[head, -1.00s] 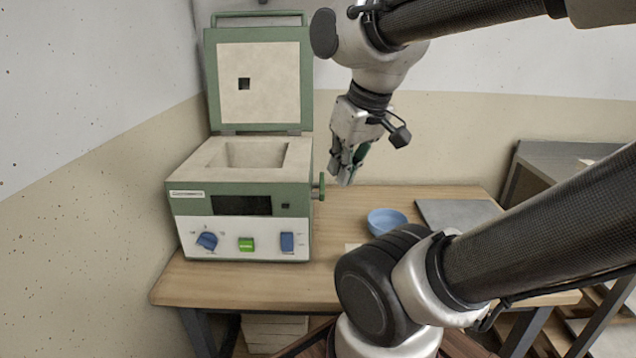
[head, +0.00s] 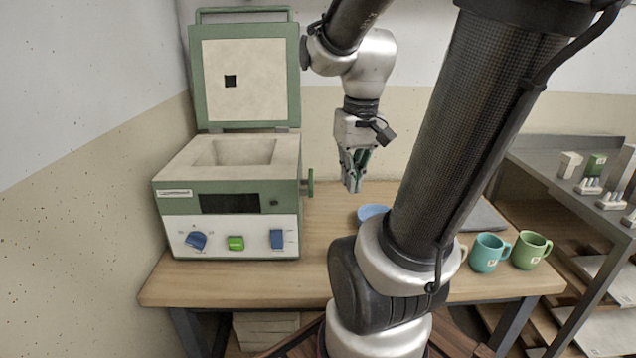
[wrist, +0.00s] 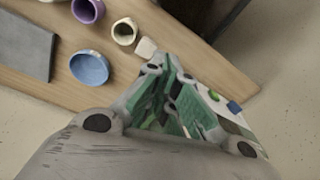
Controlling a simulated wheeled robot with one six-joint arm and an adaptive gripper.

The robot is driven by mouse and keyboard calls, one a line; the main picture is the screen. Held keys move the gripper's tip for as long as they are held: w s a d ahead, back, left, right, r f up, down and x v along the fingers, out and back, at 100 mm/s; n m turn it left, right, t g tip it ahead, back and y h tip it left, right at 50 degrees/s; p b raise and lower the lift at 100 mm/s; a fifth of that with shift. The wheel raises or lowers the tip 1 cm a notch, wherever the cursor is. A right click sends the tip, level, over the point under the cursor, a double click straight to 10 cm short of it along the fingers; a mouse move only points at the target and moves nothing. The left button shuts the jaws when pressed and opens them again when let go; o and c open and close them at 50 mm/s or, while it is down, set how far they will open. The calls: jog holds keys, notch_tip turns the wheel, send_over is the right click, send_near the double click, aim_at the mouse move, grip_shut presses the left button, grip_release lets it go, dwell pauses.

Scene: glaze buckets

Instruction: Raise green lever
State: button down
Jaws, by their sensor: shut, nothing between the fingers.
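The green lever (head: 310,183) is a short upright handle on the right side of the green and cream kiln (head: 230,175). The kiln's lid (head: 244,75) stands open. My gripper (head: 353,187) points down over the table, to the right of the lever and apart from it. Its fingers look closed and hold nothing. In the wrist view the fingers (wrist: 165,85) show green inner parts, with the kiln's front partly hidden behind them. I cannot make out the lever in that view.
A blue bowl (head: 371,213) sits on the wooden table (head: 240,287), partly behind my arm. Teal (head: 488,253) and green (head: 531,250) mugs stand at the right end. A grey shelf unit (head: 570,175) is further right. A wall is close left of the kiln.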

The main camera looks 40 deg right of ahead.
jog(key=w+d+f+m+t+y, duration=0.1)
jog(key=w+d+f+m+y, duration=0.4)
jog(key=d+f+m, duration=0.4)
jog(key=w+d+f+m+t+y, duration=0.1)
jog(key=w+d+f+m+y, duration=0.45)
jog(key=f, duration=0.45)
jog(key=w+d+r+m+t, duration=0.3)
jog(key=w+d+m+t, duration=0.1)
jog(key=w, duration=0.5)
jog(key=m+t+y, duration=0.1)
jog(key=m, duration=0.1)
jog(key=shift+m, duration=0.35)
jog(key=w+a, duration=0.5)
jog(key=a, duration=0.2)
jog(key=shift+w+a+r, duration=0.25)
jog(key=shift+a+r, duration=0.05)
jog(key=shift+r, duration=0.05)
